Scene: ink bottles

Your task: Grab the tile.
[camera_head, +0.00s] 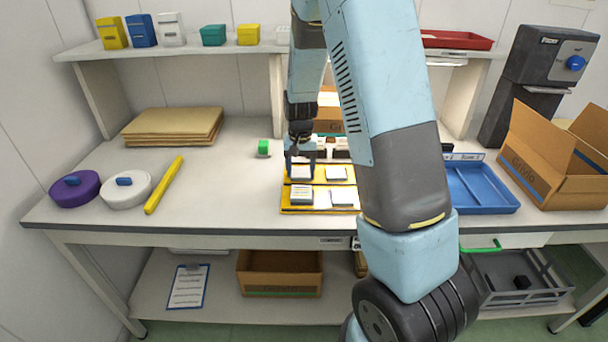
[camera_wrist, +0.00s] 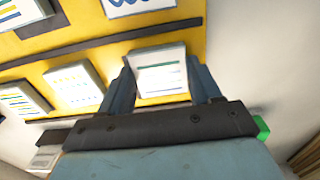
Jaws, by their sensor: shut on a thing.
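A white tile (camera_wrist: 160,72) with coloured lines lies between my gripper's (camera_wrist: 161,88) two fingers in the wrist view, with a finger against each side. In the head view my gripper (camera_head: 300,165) points down over the far left part of a yellow board (camera_head: 317,207), and the gripped tile (camera_head: 300,172) shows between the fingers. Other white tiles sit on the board: one at the front left (camera_head: 301,194), one at the back (camera_head: 336,173) and one at the front (camera_head: 343,197). I cannot tell whether the gripped tile still touches the board.
A green block (camera_head: 263,147) stands left of my gripper. A blue tray (camera_head: 482,188) and an open cardboard box (camera_head: 556,165) are at the right. The table's left middle is clear.

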